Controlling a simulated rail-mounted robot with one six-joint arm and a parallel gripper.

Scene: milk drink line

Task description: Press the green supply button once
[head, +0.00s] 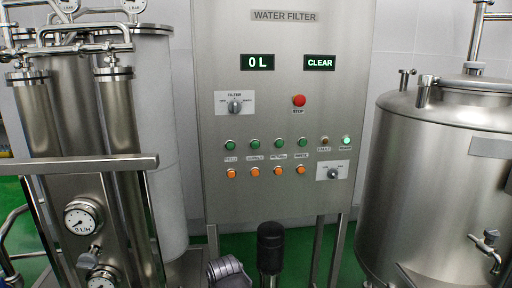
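The grey water filter panel (334,100) stands upright in the middle of the head view. A row of green buttons (255,143) crosses its lower half, with a row of orange buttons (255,172) below. Small labels sit between the two rows. They are too blurred to read surely, so I cannot tell which green button is supply. Nothing touches or covers the buttons.
A red stop button (299,100), a filter knob (235,106) and a lower knob (333,173) share the panel. Its displays read "0 L" (258,62) and "CLEAR" (319,62). A lit green lamp (346,141) sits right. Steel filter columns (122,125) stand left, a tank (430,170) right.

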